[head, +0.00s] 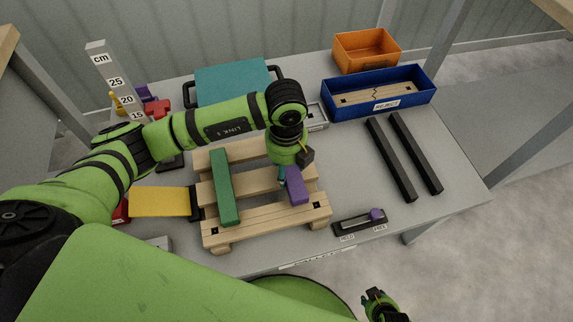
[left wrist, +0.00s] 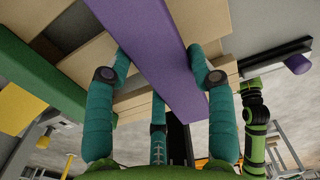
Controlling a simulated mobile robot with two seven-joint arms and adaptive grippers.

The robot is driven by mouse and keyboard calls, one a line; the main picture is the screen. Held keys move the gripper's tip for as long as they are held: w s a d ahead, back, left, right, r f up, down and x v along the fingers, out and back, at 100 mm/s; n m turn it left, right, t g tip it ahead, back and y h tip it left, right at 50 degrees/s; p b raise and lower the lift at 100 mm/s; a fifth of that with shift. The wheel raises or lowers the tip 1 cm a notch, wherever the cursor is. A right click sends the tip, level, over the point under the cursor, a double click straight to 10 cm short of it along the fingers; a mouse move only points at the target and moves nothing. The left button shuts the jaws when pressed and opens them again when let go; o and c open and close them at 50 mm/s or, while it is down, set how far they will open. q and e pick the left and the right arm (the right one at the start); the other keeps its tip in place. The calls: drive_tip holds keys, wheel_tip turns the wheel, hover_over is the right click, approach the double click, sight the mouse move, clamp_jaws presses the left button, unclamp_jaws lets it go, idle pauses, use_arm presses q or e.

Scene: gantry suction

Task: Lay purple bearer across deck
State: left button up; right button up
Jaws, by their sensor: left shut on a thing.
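The purple bearer (head: 296,186) is at the right part of the wooden slatted deck (head: 262,220), roughly parallel to the green bearer (head: 225,188) on the left part. My left gripper (head: 284,176) is shut on the purple bearer from above. In the left wrist view the purple bearer (left wrist: 150,50) runs between the teal fingers (left wrist: 160,75), with the pale slats behind it. Its far end is hidden by my arm in the head view. I cannot tell whether it touches the slats. My right gripper (head: 378,300) is low at the bottom right, away from the deck; its jaws are unclear.
Two black bars (head: 402,155) lie right of the deck. A blue reject box (head: 422,98) holding a cracked board and an orange bin (head: 367,50) stand behind. A small slider panel (head: 352,223) is at the front edge. A yellow plate (head: 160,201) lies left of the deck.

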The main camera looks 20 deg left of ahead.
use_arm(q)
drive_tip(key=shift+f+b, duration=0.75)
drive_tip(key=shift+f, duration=0.3)
drive_tip(key=o, duration=1.3)
wheel_tip(320, 180, up, 12)
drive_tip(key=shift+r, duration=0.1)
